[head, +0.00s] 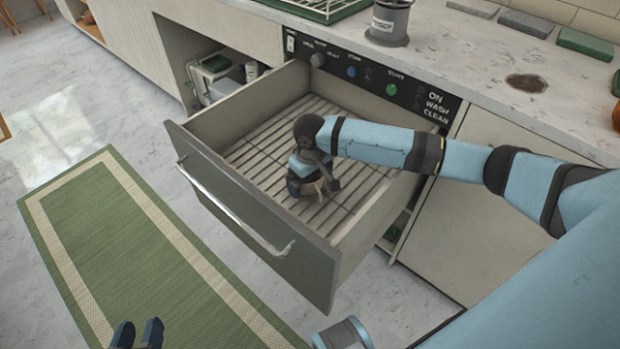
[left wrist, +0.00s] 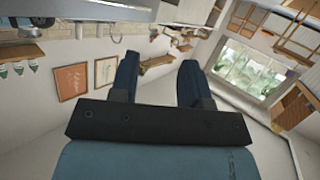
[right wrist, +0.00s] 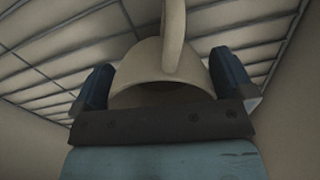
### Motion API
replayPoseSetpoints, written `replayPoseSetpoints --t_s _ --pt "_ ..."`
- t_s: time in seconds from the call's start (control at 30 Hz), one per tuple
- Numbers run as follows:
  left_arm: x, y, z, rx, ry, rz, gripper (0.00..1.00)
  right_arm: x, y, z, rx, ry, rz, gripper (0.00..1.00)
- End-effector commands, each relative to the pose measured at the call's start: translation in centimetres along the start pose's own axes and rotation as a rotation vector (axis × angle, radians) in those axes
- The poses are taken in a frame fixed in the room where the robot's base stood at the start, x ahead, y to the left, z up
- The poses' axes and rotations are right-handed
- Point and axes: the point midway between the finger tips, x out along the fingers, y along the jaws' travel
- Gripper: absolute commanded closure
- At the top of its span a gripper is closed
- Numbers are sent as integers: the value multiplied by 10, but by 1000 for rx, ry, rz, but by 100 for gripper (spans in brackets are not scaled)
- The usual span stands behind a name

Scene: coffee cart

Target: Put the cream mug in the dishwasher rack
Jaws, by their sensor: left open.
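The cream mug (right wrist: 160,68) is between the two fingers of my right gripper (right wrist: 165,88) in the right wrist view, its open mouth facing the camera and its handle towards the top. The fingers touch or nearly touch its sides, and it looks held. In the head view my right gripper (head: 308,184) is down inside the open dishwasher drawer and mostly hides the mug. The slatted dishwasher rack (head: 255,150) lies below it; I cannot tell whether the mug touches the slats. My left gripper (head: 137,335) is open and empty over the floor, also in the left wrist view (left wrist: 160,75).
The drawer front (head: 250,215) with its metal handle stands pulled out, and the rest of the rack is clear. A counter (head: 480,75) with a grey container (head: 389,22) is behind. A green rug (head: 140,250) lies on the floor in front.

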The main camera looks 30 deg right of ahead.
Motion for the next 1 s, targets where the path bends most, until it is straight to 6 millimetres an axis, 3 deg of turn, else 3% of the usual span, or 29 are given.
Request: replayPoseSetpoints --t_s 0.17,0.33,0.6,0.8,1.0 --pt "-1 1 -9 3 4 0 57 -19 0 0 0 1 0 0" --pt "-10 -11 21 4 -138 -45 57 -57 0 -1 -1 3 -1 0" --pt "-14 -16 27 18 -186 -61 57 -107 0 -1 0 1 0 0" --pt "-14 -16 28 23 -192 -64 57 -121 0 0 0 0 -1 0" --pt "-14 -16 28 23 -192 -64 57 -122 0 0 0 0 0 0"
